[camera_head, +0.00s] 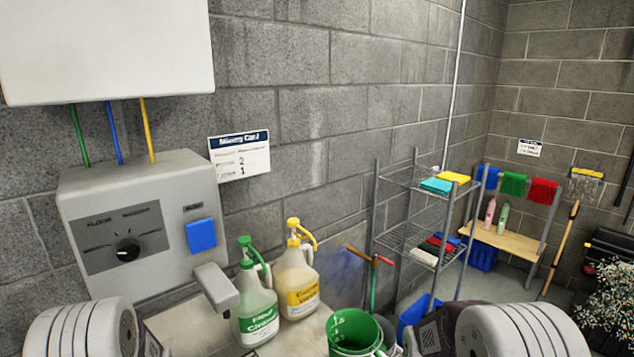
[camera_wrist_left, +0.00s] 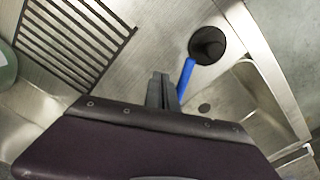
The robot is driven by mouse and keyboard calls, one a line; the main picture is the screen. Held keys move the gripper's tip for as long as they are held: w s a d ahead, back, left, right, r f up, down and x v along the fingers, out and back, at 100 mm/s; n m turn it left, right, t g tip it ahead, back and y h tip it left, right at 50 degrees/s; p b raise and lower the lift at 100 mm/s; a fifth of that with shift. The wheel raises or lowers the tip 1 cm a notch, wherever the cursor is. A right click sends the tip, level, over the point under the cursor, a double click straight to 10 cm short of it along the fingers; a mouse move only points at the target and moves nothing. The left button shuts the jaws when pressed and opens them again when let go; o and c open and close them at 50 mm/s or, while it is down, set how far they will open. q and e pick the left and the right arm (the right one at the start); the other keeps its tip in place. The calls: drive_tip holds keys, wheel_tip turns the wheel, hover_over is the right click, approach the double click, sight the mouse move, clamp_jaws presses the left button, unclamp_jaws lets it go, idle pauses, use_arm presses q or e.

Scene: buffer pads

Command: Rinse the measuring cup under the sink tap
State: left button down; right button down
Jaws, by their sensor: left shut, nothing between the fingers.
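A basin (camera_wrist_left: 250,85) lies to the right. I cannot make out a tap in either view. In the head view, only parts of my arms show at the bottom corners, and the right gripper's fingers are not visible.
A slatted drain area (camera_wrist_left: 75,40) is at upper left in the wrist view. In the head view, a green jug (camera_head: 250,305), a yellow jug (camera_head: 297,285) and a green container (camera_head: 352,330) stand below the dispenser (camera_head: 145,225). A wire shelf (camera_head: 415,240) is farther back.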

use_arm(q)
drive_tip(key=shift+f, duration=0.1)
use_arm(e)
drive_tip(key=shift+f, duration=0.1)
